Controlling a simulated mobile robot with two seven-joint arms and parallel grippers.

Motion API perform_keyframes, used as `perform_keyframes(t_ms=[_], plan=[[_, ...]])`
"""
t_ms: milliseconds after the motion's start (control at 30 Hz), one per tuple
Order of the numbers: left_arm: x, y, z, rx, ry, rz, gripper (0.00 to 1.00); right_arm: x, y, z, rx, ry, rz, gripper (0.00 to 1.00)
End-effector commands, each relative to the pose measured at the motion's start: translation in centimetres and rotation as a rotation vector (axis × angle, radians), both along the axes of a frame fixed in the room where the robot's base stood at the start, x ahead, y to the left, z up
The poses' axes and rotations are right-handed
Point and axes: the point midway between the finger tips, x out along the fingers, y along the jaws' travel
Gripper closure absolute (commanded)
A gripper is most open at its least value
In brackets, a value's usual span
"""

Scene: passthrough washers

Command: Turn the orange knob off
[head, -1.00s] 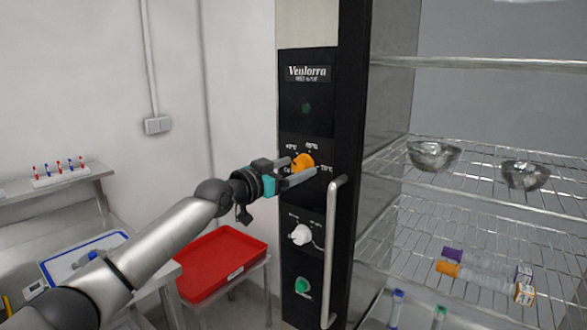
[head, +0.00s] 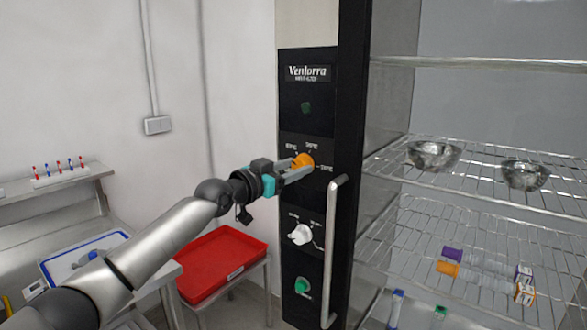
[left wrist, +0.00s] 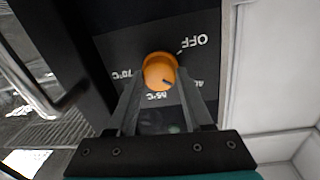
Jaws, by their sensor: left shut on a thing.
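The orange knob (head: 302,160) is on the black control panel (head: 322,195) of the tall cabinet. My left gripper (head: 303,166) reaches it from the left and is shut on the knob. In the left wrist view the knob (left wrist: 160,68) sits between the two fingertips (left wrist: 159,88). A dark mark on the knob's face points to the lower right, towards the side with the 65°C label and away from the word OFF at the upper right. My right gripper is not in view.
A white knob (head: 301,235) and a green button (head: 302,286) are lower on the panel. A vertical door handle (head: 332,250) stands out just right of them. A red tray (head: 215,262) is below my left arm.

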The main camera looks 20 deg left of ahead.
Motion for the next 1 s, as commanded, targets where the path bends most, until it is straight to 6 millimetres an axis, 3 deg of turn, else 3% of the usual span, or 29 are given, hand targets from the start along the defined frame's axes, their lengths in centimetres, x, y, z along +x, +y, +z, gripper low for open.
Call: perform_keyframes(t_ms=[367,1000], plan=[[0.0,-0.1,-0.1,-0.113,0.043,-0.001,1.0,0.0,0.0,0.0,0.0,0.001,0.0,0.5],[0.0,0.0,-0.2,-0.661,0.242,0.0,1.0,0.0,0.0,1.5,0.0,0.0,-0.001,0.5]])
